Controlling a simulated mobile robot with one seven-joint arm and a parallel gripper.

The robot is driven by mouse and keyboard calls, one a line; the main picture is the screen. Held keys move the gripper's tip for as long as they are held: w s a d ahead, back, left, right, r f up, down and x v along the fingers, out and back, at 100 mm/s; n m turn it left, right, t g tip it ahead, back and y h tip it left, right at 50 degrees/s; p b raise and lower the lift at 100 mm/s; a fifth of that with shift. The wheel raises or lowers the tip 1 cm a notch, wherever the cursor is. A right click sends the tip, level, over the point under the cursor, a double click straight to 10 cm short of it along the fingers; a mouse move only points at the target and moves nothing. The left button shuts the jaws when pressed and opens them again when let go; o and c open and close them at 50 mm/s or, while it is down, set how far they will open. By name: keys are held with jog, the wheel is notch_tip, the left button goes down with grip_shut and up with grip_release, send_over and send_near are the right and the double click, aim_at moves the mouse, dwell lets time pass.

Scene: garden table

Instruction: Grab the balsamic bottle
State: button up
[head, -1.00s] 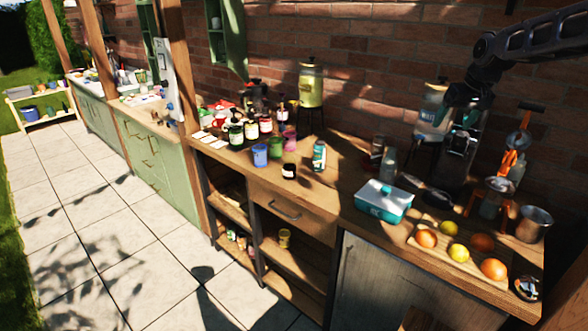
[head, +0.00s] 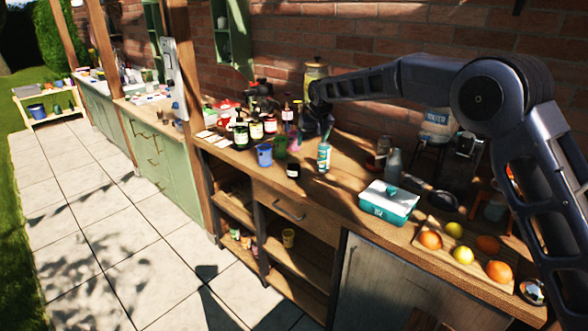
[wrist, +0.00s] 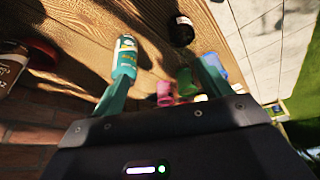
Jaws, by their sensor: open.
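My gripper (wrist: 163,75) is open, with its two teal fingers apart in the wrist view and nothing held between them. In the head view the gripper (head: 318,118) is over the counter, near the back wall, right of a group of bottles. Several dark bottles with pale labels (head: 256,129) stand there; I cannot read which one is the balsamic bottle. A teal-labelled bottle (head: 324,157) stands in front of the gripper; it also shows beside the left finger (wrist: 125,58). A small dark jar (head: 293,171) stands nearer the counter edge and also shows at the top of the wrist view (wrist: 181,30).
A blue cup (head: 264,155), a green cup (head: 280,146) and a pink item (head: 294,140) crowd the bottles. A yellow dispenser (head: 315,72) stands behind the gripper. A teal box (head: 388,203) and fruit lie to the right. Bare wood (head: 340,185) is free in front.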

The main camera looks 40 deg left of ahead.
aim_at(295, 157)
jog(key=a+f, duration=0.2)
jog(key=f, duration=0.2)
jog(key=a+f, duration=0.3)
jog(key=f, duration=0.1)
jog(key=s+a+f, duration=0.1)
jog(key=a+f, duration=0.1)
jog(key=f, duration=0.2)
jog(key=shift+s+a+f, duration=0.1)
jog(key=shift+a+f, duration=0.1)
jog(key=c, duration=1.2)
jog(key=shift+r, duration=0.15)
jog(key=shift+c, duration=0.2)
